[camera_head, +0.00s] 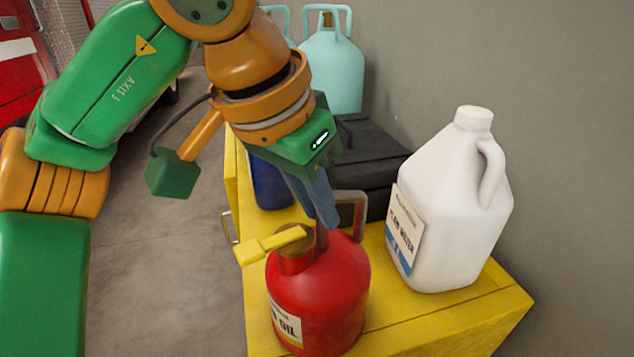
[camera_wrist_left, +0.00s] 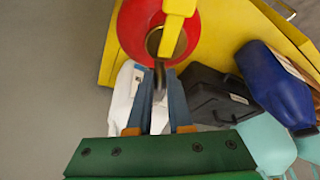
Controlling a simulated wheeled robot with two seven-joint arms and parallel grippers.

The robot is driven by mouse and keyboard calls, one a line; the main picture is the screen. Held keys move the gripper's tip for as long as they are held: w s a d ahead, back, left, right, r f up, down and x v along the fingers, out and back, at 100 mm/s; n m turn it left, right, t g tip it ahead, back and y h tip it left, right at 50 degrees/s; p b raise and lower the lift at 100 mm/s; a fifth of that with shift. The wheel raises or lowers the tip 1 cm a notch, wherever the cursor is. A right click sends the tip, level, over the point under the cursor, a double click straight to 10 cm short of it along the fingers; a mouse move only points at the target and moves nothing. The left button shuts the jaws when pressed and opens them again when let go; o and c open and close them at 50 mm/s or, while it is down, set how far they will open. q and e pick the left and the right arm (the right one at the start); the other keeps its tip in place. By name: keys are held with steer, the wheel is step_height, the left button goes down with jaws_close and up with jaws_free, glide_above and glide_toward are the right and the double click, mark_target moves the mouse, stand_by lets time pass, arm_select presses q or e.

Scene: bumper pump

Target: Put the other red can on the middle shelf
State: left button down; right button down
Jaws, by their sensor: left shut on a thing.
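A red oil can (camera_head: 335,285) with a brass neck, a yellow spout and a metal handle is at the front of the yellow cart top (camera_head: 480,315). It also shows in the left wrist view (camera_wrist_left: 130,30), at the top. My left gripper (camera_head: 325,215) reaches down from above and is shut on the can's handle. In the left wrist view the blue fingers (camera_wrist_left: 160,105) close around the handle just beside the neck. The can looks upright; I cannot tell whether its base touches the cart. No shelf is clearly visible. My right gripper is out of view.
A white water jug (camera_head: 450,205) stands close to the right of the can. A black case (camera_head: 365,155), a blue container (camera_head: 268,185) and pale teal gas cylinders (camera_head: 335,70) are behind. A grey wall bounds the right; open floor (camera_head: 165,250) is left.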

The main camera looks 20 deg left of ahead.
arm_select(q)
steer(key=c, duration=1.3)
jaws_free()
steer(key=shift+s+f, duration=0.1)
steer(key=o, duration=0.5)
steer(key=shift+s, duration=0.15)
steer(key=shift+c, duration=0.2)
